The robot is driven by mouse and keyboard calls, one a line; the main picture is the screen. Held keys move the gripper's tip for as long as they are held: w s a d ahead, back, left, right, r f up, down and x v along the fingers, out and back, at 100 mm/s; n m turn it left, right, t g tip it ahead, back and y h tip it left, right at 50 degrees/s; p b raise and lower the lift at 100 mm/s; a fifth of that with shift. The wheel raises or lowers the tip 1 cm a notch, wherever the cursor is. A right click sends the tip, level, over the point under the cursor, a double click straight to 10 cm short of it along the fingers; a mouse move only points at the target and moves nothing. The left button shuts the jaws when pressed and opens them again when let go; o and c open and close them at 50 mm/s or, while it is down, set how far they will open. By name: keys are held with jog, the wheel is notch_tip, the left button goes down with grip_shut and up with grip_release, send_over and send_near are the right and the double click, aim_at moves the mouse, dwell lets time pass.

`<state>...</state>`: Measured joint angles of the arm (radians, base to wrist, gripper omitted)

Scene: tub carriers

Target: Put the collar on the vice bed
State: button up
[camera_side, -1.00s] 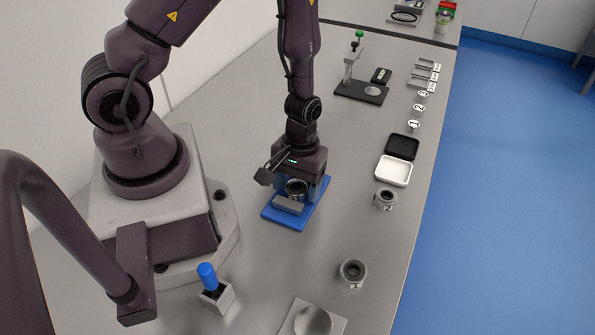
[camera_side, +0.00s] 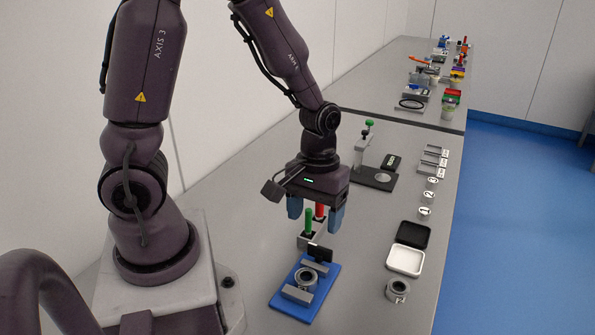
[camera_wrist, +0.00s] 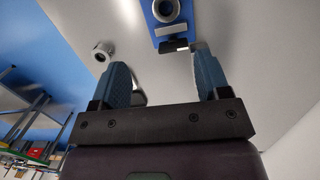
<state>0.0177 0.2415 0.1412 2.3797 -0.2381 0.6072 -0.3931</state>
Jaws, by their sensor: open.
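The vice bed is a blue plate (camera_side: 284,304) with two grey jaw blocks, near the front of the bench in the side view. A grey ring-shaped collar (camera_side: 306,278) sits on it between the blocks. The bed (camera_wrist: 160,31) and collar (camera_wrist: 166,9) also show at the top of the wrist view, partly cut off. My gripper (camera_side: 315,216) is open and empty, raised above and behind the bed, its blue fingers apart. The wrist view shows nothing between the fingers (camera_wrist: 162,70).
A second collar (camera_side: 397,290) stands on the bench to the right. Behind the bed is a grey block (camera_side: 312,240) with green and red handles. A black-and-white tray (camera_side: 405,259), numbered markers (camera_side: 425,210) and a black stand (camera_side: 374,179) lie farther back.

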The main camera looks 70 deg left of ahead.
jog(key=s+r+m+t, duration=0.3)
jog(key=r+m, duration=0.1)
jog(key=r, duration=0.5)
jog(key=s+d+r+m+t+y, duration=0.1)
jog(key=s+r+m+t, duration=0.2)
jog(key=r, duration=0.7)
jog(key=shift+s+m, duration=0.15)
jog(key=shift+m, duration=0.45)
jog(key=shift+d+r, duration=0.1)
dwell(0.4)
